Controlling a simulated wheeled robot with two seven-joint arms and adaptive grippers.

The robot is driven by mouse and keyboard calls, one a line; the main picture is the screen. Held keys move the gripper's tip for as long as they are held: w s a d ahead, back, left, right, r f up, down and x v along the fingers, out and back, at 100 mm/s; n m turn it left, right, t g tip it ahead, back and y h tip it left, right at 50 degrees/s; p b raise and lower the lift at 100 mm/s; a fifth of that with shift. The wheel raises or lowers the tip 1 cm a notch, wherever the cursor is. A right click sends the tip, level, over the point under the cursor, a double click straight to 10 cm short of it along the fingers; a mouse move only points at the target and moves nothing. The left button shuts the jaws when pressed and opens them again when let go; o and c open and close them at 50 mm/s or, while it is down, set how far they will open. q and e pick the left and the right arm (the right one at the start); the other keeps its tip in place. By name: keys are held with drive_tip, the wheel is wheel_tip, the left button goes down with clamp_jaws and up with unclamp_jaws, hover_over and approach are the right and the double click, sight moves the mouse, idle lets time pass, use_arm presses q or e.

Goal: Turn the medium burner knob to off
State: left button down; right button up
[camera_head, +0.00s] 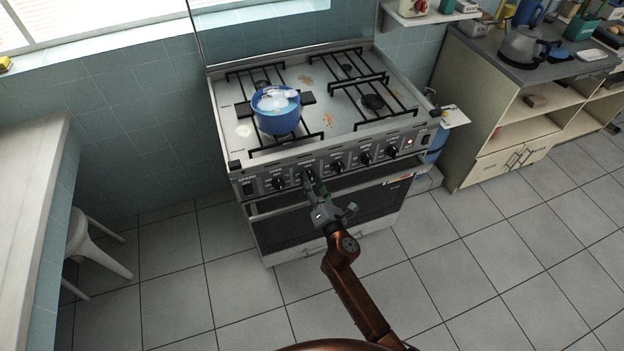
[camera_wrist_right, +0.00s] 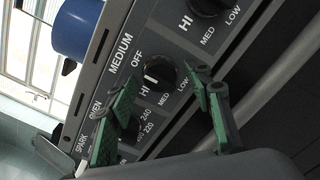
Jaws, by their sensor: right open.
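The medium burner knob (camera_wrist_right: 160,76) is a dark round knob on the stove's front panel, under the label MEDIUM, with OFF, HI, MED and LOW printed around it. In the head view my right gripper (camera_head: 313,186) is at the panel and partly covers the knob. My left gripper is not in view.
A blue pot (camera_head: 276,114) stands on the stove's left side. Other knobs, such as one to the left (camera_head: 279,183) and one to the right (camera_head: 337,167), sit close by. The oven handle (camera_head: 370,179) runs below the panel. The tiled floor in front is clear.

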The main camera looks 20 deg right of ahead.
drive_tip(key=n, duration=0.3)
drive_tip(key=shift+r+p, duration=0.1)
drive_tip(key=shift+p, duration=0.2)
drive_tip(key=n+p, duration=0.2)
drive_tip(key=n, duration=0.3)
drive_tip(key=shift+r+n, duration=0.15)
drive_tip(key=shift+n, duration=0.15)
drive_tip(key=shift+f+n, duration=0.25)
drive_tip(key=shift+n, duration=0.05)
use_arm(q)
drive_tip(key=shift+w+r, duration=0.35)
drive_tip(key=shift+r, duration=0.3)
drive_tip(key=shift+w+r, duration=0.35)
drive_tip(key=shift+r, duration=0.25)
use_arm(e)
drive_tip(key=shift+s, duration=0.1)
use_arm(q)
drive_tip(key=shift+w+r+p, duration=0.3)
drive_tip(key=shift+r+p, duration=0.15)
drive_tip(key=shift+p, duration=0.05)
use_arm(e)
drive_tip(key=s, duration=0.6)
drive_tip(key=shift+s+d, duration=0.15)
drive_tip(key=shift+s, duration=0.25)
